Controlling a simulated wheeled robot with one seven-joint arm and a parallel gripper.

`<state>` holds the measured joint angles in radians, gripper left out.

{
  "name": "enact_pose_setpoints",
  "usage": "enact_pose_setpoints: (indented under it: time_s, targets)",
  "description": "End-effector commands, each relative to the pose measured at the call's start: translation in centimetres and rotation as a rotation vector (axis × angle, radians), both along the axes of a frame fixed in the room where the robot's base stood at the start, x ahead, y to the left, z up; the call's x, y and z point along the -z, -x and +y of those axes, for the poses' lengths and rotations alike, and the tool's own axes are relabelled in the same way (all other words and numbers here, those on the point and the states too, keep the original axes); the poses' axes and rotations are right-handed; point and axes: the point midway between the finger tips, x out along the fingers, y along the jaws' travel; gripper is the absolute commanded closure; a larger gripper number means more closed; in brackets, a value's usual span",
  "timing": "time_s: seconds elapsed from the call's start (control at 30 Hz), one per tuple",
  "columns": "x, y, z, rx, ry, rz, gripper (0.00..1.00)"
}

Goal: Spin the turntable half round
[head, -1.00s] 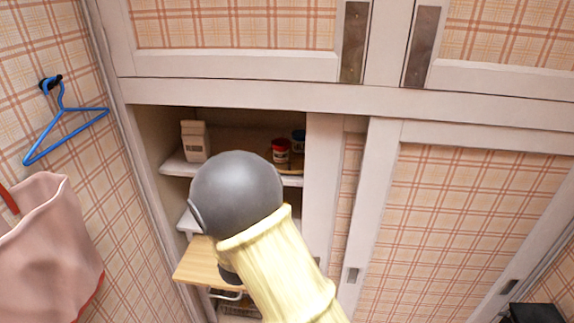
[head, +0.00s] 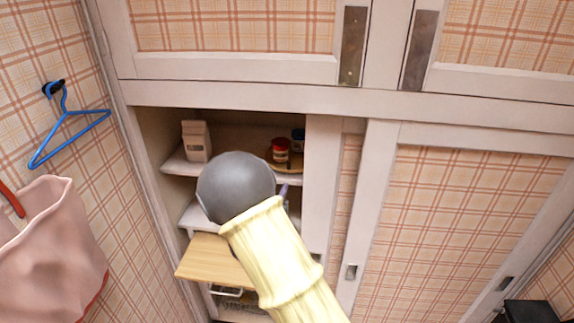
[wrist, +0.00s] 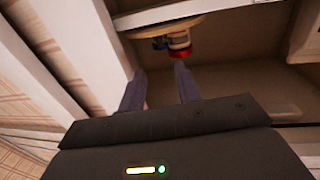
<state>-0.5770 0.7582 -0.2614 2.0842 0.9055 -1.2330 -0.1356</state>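The turntable (head: 296,164) is a round tan disc on the upper shelf inside the open cupboard. A jar with a red lid (head: 280,150) and a jar with a dark blue lid (head: 298,141) stand on it. The wrist view is upside down; there the turntable (wrist: 150,33) shows at the top, with the red-lidded jar (wrist: 179,42) just beyond my fingertips. My gripper (wrist: 160,75) is open and empty, its two fingers well apart, a little short of the disc. In the head view my arm hides most of it.
A pale carton (head: 196,141) stands at the left of the same shelf (head: 181,165). A wooden board (head: 208,258) juts out below. The sliding door (head: 322,180) closes off the right. A blue hanger (head: 68,128) and a pink bag (head: 50,240) hang at left.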

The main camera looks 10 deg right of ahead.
Motion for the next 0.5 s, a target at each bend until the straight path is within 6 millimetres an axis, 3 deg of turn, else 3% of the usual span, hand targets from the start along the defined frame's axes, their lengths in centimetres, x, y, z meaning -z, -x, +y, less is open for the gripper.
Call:
enact_pose_setpoints:
  time_s: [0.5]
  targets:
    - [-0.2,-8.0,-4.1,0.001,0.0,0.001,0.67]
